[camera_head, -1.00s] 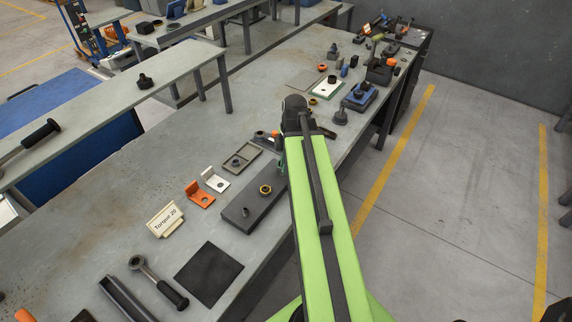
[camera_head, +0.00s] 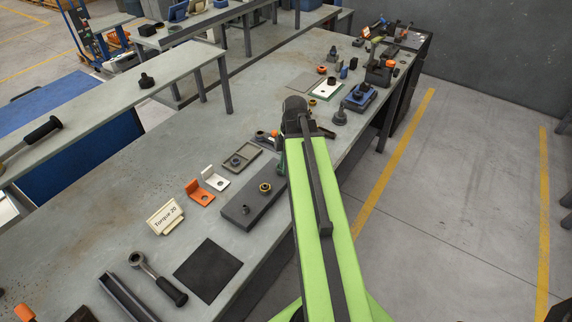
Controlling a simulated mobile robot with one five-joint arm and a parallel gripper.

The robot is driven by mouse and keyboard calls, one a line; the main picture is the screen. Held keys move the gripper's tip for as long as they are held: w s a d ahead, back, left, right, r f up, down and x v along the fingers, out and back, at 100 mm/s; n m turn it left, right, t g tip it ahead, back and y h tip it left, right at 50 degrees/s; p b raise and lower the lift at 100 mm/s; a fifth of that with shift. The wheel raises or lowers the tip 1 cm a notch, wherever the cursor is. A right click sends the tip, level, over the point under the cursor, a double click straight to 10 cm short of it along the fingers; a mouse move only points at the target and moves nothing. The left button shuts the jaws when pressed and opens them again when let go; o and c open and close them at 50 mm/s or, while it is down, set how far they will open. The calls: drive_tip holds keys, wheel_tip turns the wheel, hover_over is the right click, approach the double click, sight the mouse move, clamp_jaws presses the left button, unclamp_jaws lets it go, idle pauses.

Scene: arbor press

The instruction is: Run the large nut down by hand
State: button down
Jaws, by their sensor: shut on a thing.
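A brass-coloured nut (camera_head: 265,187) sits near the far end of the dark rectangular plate (camera_head: 237,218) on the bench. A smaller dark stud or fastener (camera_head: 246,210) stands on the same plate, nearer its left end. My gripper's dark wrist end (camera_head: 296,115) is at the tip of my green arm, above the bench, beyond and to the right of the brass nut in the picture. My arm hides the fingertips. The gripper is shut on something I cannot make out. I cannot tell how far down its thread the brass nut sits.
A grey tray (camera_head: 257,155) with a dark part, a white bracket (camera_head: 215,179) and an orange bracket (camera_head: 199,192) lie beyond the plate. A "Torque 20" sign (camera_head: 165,217), a black mat (camera_head: 208,270) and a ratchet wrench (camera_head: 158,279) are nearer. The bench's left middle is clear.

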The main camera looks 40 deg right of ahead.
drive_tip(key=c, duration=1.2)
unclamp_jaws()
drive_tip(key=shift+s+a+f, duration=0.2)
drive_tip(key=shift+s+f, duration=0.15)
drive_tip(key=shift+s, duration=0.25)
drive_tip(key=shift+w, duration=0.1)
drive_tip(key=shift+w+d, duration=0.1)
drive_tip(key=shift+w, duration=0.05)
drive_tip(key=shift+r, duration=0.2)
